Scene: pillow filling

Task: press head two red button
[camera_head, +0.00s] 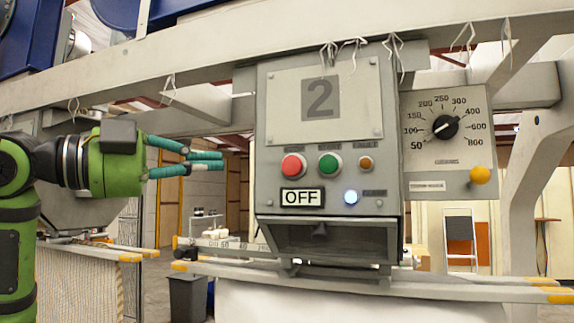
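The grey control box marked with a large 2 (318,98) hangs in the middle of the head view. Its red button (293,166) is at the left of a row, with a green button (329,164) and a smaller orange one (365,163) to its right. An OFF label (301,197) sits below the red button. My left gripper (221,160) is green with teal fingers and points right, left of the box and level with the red button. Its fingertips are drawn close together with nothing between them. In the picture, a gap separates them from the button. My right gripper is not in view.
A lit white-blue lamp (351,197) is at the box's lower right. A side panel with a black dial (444,127) and yellow knob (480,175) adjoins on the right. A beam (215,62) crosses above; rails (455,290) run below. A dark bin (188,297) stands lower left.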

